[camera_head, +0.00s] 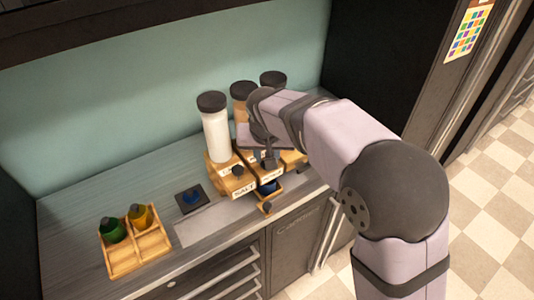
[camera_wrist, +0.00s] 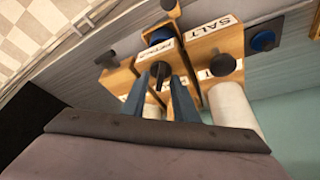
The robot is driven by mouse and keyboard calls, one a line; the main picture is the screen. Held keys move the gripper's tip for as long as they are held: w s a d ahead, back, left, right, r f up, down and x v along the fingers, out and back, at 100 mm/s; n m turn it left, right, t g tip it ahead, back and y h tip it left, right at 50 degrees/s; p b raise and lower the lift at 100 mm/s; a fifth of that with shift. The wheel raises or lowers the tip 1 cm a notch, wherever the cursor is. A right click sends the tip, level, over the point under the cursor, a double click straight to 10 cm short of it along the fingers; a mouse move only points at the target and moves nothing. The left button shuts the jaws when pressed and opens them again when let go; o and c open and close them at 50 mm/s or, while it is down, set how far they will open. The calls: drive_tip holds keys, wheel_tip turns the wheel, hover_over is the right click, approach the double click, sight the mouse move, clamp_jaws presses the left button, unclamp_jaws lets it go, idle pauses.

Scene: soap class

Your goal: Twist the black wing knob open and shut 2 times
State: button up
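Three dispensers with black caps stand on wooden bases, and the front left one (camera_head: 217,135) is white. A black knob (camera_head: 238,170) is on the front of its base, above a SALT label; it also shows in the wrist view (camera_wrist: 222,65). My gripper (camera_head: 268,152) is at the middle dispenser's base. In the wrist view, its two blue-grey fingers (camera_wrist: 160,78) stand apart on either side of another black knob (camera_wrist: 159,70). Whether they touch that knob is unclear. The arm hides much of the right dispenser.
A small wooden drawer (camera_head: 280,195) with a blue item inside sticks out below the middle base. A wooden tray (camera_head: 122,267) with green and yellow bottles sits farther left. The counter (camera_head: 150,192) between is mostly clear.

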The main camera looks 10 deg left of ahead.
clamp_jaws()
drive_tip(key=shift+n, duration=0.4)
drive_tip(key=n+y, duration=0.1)
drive_tip(key=n, duration=0.1)
drive_tip(key=shift+w+d+n+p, duration=0.1)
drive_tip(key=shift+d+n+p, duration=0.05)
drive_tip(key=shift+n+p, duration=0.25)
drive_tip(key=n+g+y, duration=0.1)
drive_tip(key=n, duration=0.2)
drive_tip(key=shift+w+d+n+y+b, duration=0.1)
drive_tip(key=shift+n+y+b, duration=0.2)
drive_tip(key=shift+b, duration=0.1)
drive_tip(key=n+g+b, duration=0.1)
drive_tip(key=n, duration=0.2)
drive_tip(key=shift+w+y, duration=0.1)
drive_tip(key=shift+y, duration=0.3)
drive_tip(key=shift+n+g+b, duration=0.4)
drive_tip(key=shift+n+g, duration=0.4)
drive_tip(key=shift+n, duration=1.1)
